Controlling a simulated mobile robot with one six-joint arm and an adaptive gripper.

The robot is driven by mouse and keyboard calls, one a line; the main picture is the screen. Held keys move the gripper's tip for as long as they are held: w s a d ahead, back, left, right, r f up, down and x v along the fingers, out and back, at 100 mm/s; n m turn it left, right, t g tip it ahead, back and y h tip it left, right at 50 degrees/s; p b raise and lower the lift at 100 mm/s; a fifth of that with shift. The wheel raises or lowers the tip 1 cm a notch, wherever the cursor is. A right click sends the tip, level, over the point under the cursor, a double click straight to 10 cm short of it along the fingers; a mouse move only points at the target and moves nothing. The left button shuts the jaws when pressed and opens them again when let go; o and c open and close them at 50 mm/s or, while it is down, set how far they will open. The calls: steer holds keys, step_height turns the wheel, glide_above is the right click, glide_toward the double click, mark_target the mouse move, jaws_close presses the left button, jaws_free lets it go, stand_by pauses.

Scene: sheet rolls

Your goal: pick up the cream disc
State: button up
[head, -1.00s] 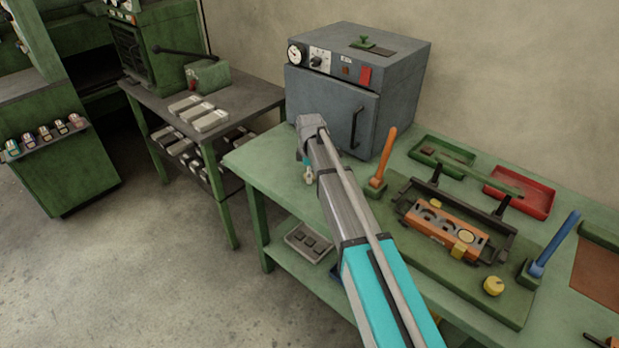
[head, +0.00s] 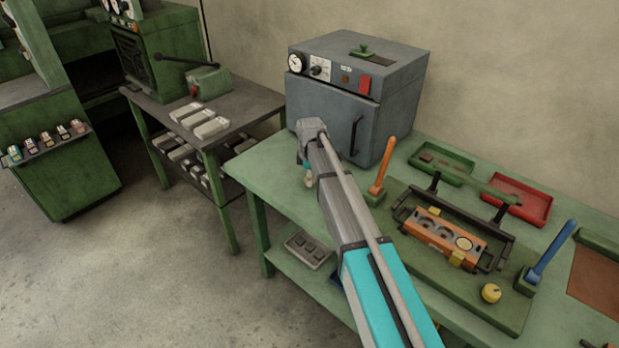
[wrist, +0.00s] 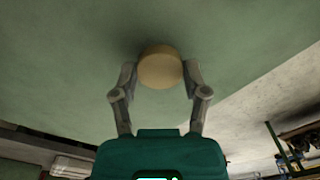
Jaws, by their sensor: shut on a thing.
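The cream disc (wrist: 160,68) is between the two fingers of my gripper (wrist: 161,75) in the wrist view. The fingers are shut on its left and right sides. Green tabletop fills the view behind the disc, with a dark shadow near it. I cannot tell whether the disc touches the table. In the head view my gripper (head: 308,176) shows small below the end of my arm, over the left part of the green bench (head: 262,166), in front of the grey oven. The disc is too small there to make out clearly.
The grey oven (head: 335,112) stands behind my gripper. An orange-handled post (head: 382,168) is to the right of my arm.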

steer(key=shift+r+p, duration=0.35)
steer(key=shift+r, duration=0.35)
steer(key=s+r+p, duration=1)
steer(key=s, duration=0.4)
steer(key=shift+s+f, duration=0.1)
steer(key=shift+s, duration=0.05)
stand_by(0.7)
